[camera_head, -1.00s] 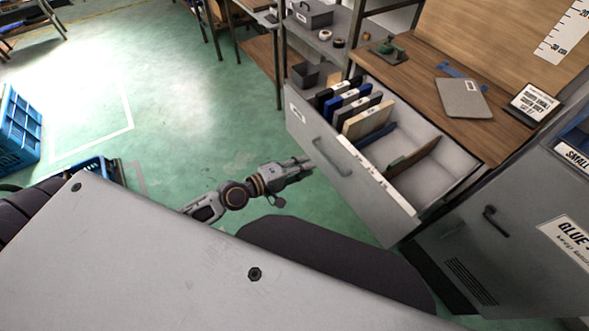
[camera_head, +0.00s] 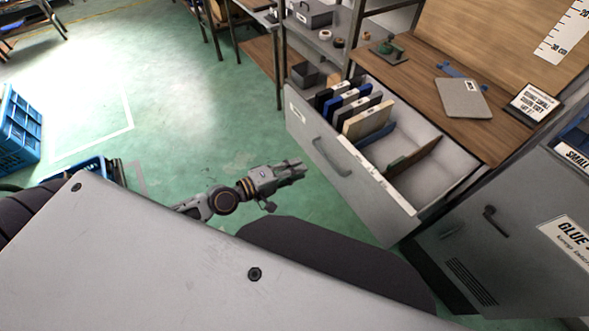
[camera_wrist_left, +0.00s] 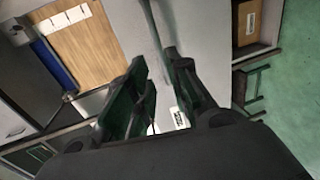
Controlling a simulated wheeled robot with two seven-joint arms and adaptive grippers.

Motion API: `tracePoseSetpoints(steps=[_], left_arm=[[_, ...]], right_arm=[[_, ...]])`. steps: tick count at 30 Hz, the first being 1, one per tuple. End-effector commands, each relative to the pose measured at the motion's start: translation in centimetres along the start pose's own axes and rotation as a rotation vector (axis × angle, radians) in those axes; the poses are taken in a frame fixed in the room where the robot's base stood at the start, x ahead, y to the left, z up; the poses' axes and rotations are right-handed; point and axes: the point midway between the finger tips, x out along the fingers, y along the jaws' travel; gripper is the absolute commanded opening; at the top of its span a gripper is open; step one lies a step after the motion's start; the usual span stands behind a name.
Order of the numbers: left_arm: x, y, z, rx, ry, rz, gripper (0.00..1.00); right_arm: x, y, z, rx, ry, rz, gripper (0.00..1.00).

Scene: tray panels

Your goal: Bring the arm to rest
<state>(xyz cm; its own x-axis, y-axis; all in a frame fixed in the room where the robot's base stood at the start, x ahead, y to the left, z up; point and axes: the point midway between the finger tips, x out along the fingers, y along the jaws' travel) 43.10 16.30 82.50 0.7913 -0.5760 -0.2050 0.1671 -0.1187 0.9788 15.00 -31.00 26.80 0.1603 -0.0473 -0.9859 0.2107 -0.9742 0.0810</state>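My left arm reaches in from the left in the head view. Its gripper (camera_head: 297,170) is in the air over the green floor, left of the open drawer's front. In the left wrist view the two dark fingers (camera_wrist_left: 156,66) stand apart, with a gap and nothing held between them. The drawer (camera_head: 352,178) is pulled out of the grey bench, and its handle (camera_head: 331,158) is just right of the gripper, apart from it. A grey front with a white label (camera_wrist_left: 182,118) shows beyond the fingers in the wrist view. My right gripper is in neither view.
Several upright panels (camera_head: 366,118) stand in the drawer. The wooden bench top (camera_head: 450,128) carries a grey plate (camera_head: 463,98) and a small sign (camera_head: 534,103). Blue crates (camera_head: 18,128) stand at far left. The green floor (camera_head: 190,120) between is mostly clear.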

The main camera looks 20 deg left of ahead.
Motion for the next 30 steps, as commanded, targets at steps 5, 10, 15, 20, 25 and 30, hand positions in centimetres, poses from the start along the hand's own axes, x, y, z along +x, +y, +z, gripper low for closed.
tracePoseSetpoints(steps=[5,10,15,20,25,30], left_arm=[[0.0,0.0,0.0,0.000,0.000,0.000,0.19],[0.0,0.0,0.0,0.001,0.000,0.000,0.19],[0.0,0.0,0.0,0.035,0.000,0.000,0.19],[0.0,-0.1,0.1,0.112,-0.005,-0.004,0.19],[0.0,-0.4,0.3,0.258,-0.017,-0.016,0.19],[-0.1,-2.6,-0.4,0.440,-0.021,-0.063,0.19]], right_arm=[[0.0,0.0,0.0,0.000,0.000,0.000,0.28],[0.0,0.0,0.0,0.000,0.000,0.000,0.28],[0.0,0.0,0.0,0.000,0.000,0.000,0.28],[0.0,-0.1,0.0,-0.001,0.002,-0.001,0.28],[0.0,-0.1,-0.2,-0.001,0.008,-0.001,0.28],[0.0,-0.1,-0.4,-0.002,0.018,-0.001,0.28]])
